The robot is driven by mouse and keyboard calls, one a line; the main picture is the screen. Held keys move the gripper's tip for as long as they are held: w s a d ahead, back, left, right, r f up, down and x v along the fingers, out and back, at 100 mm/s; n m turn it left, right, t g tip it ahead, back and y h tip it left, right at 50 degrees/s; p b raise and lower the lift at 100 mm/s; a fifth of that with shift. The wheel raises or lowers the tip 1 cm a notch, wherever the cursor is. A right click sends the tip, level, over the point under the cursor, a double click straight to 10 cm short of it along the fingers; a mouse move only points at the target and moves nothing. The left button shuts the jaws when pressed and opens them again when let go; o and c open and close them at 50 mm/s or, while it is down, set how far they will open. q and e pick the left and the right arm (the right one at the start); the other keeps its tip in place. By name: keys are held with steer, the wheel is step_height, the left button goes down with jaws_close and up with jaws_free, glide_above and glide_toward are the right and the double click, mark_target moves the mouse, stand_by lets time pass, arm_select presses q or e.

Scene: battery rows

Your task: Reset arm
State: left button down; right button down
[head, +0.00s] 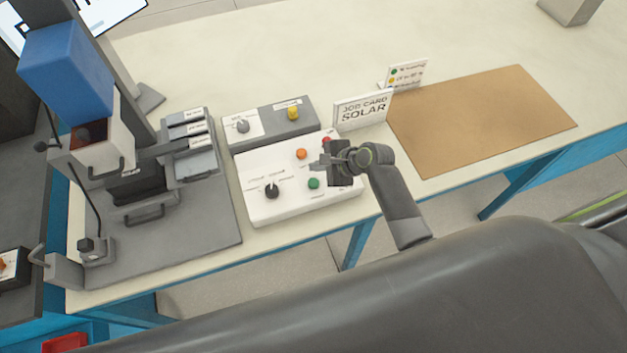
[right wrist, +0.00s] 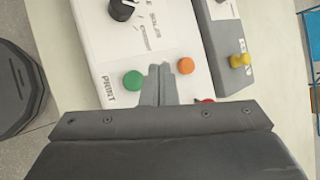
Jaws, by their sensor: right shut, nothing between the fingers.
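My right gripper (head: 324,161) is above the right part of the white control box (head: 258,208). Its fingers are shut with nothing between them. In the right wrist view the shut fingertips (right wrist: 158,75) appear between the green button (right wrist: 133,80) and the orange button (right wrist: 185,65). The head view also shows the green button (head: 313,183), the orange button (head: 302,154) and a black knob (head: 272,190). A red button (head: 326,140) is partly hidden by the gripper. I cannot tell whether the fingers touch the box. My left gripper is not in view.
A grey box (head: 271,123) with a yellow knob (head: 292,112) stands behind the white box. A "JOB CARD SOLAR" sign (head: 361,110) stands close to my right gripper. A grey machine with a blue block (head: 68,68) is at left. A bare brown mat (head: 480,115) lies at right.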

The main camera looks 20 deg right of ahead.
stand_by(0.3)
